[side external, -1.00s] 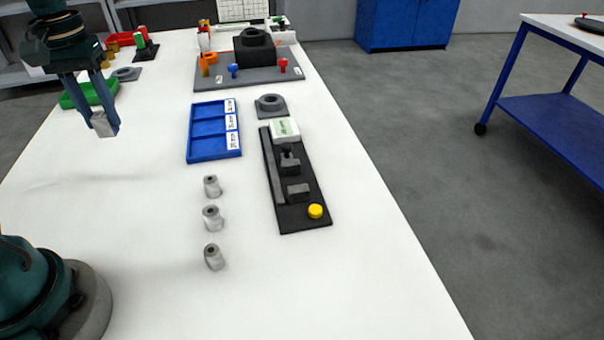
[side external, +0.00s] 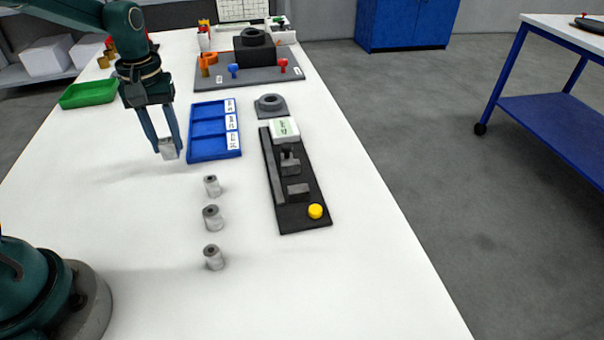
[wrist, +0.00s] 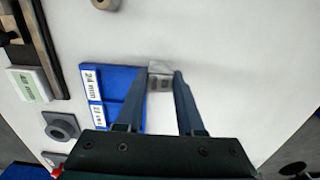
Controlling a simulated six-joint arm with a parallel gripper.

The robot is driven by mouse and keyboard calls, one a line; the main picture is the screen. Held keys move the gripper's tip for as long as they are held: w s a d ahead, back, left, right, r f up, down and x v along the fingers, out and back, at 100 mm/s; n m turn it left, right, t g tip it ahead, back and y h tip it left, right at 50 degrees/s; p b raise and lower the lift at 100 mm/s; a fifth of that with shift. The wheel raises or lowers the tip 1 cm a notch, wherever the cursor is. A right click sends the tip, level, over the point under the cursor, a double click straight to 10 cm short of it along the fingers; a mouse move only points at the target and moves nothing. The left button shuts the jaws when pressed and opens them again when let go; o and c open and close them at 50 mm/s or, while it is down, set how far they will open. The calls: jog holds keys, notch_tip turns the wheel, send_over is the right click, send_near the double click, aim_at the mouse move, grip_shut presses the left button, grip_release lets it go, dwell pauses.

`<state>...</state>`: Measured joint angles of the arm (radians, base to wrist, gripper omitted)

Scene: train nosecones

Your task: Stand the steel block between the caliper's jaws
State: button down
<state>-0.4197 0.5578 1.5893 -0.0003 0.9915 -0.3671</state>
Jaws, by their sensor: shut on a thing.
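My gripper (side external: 168,146) is shut on the steel block (side external: 169,153), a small light-grey block held between the fingertips. The block hangs above the white table, just left of the blue tray in the side view. In the wrist view the block (wrist: 160,80) sits between the two fingertips (wrist: 163,72). The caliper (side external: 290,175) is a dark base plate to the right of my gripper, with a long grey bar, two dark jaw blocks (side external: 298,191), a white display box (side external: 284,129) and a yellow button (side external: 315,211). The block is apart from the caliper.
The blue tray (side external: 208,154) with labelled compartments lies between my gripper and the caliper. Three grey cylinders (side external: 212,218) stand in a row in front of the tray. A grey ring piece (side external: 270,104) is behind the caliper. A green tray (side external: 88,94) is at the back left.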

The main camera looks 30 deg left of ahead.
aim_at(171, 154)
jog(key=shift+f, duration=1.85)
jog(key=shift+f, duration=0.15)
jog(key=c, duration=0.5)
grip_release()
